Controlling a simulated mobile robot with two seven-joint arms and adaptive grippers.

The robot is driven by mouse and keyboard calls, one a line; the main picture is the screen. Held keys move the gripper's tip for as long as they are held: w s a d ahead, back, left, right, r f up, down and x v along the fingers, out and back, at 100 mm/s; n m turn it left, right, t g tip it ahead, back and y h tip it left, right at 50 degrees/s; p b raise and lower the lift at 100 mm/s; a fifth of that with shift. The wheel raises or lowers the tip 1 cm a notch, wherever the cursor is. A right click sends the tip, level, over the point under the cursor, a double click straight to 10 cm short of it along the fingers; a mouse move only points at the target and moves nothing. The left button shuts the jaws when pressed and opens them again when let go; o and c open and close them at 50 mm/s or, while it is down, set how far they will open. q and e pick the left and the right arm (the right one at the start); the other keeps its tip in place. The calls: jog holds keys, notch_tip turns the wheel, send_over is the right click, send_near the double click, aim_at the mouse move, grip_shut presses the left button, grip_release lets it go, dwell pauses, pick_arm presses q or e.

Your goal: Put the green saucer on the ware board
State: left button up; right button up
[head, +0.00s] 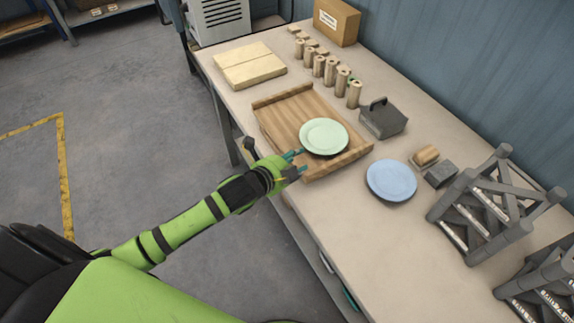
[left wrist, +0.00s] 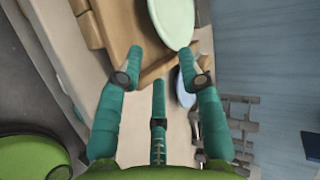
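The green saucer (head: 324,136) lies on the wooden ware board (head: 283,108), toward the board's near right part. My left gripper (head: 297,165) is at the board's near edge, just short of the saucer. In the left wrist view its teal fingers (left wrist: 168,62) are spread apart with nothing between them, and the saucer (left wrist: 172,20) shows just beyond the fingertips. The saucer looks clear of the fingers. The ware board (left wrist: 122,32) also shows in the left wrist view. My right gripper is not in view.
A blue plate (head: 391,181) lies on the table right of the board. Grey racks (head: 485,205) stand farther right. A grey box with a handle (head: 383,118) and several wooden cylinders (head: 331,70) stand behind the board. Stacked wooden slabs (head: 249,65) lie to its left.

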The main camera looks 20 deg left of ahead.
pick_arm(q)
jog(key=shift+v, duration=2)
jog(key=s+a+f+n+g+y, duration=0.1)
jog(key=s+a+f+n+g, duration=0.15)
jog(key=f, duration=0.65)
jog(key=s+a+f+n+g+y, duration=0.1)
jog(key=s+a+f+n, duration=0.25)
jog(key=f, duration=0.65)
jog(key=s+a+f+n+g+y, duration=0.15)
jog(key=s+f+n, duration=0.25)
jog(key=f, duration=0.5)
jog(key=s+d+f+n+g, duration=0.1)
jog(key=s+f, duration=0.4)
jog(key=s, duration=0.5)
jog(key=s+d+f+n+g, duration=0.1)
jog(key=s+f+n+g, duration=0.2)
jog(key=s, duration=0.7)
jog(key=s+d+f+n+g, duration=0.1)
jog(key=s+f+n+g, duration=0.1)
jog(key=s+f+n, duration=0.2)
jog(key=s+f, duration=0.3)
jog(key=s, duration=0.3)
jog(key=shift+s+f, duration=0.25)
jog(key=shift+f, duration=0.15)
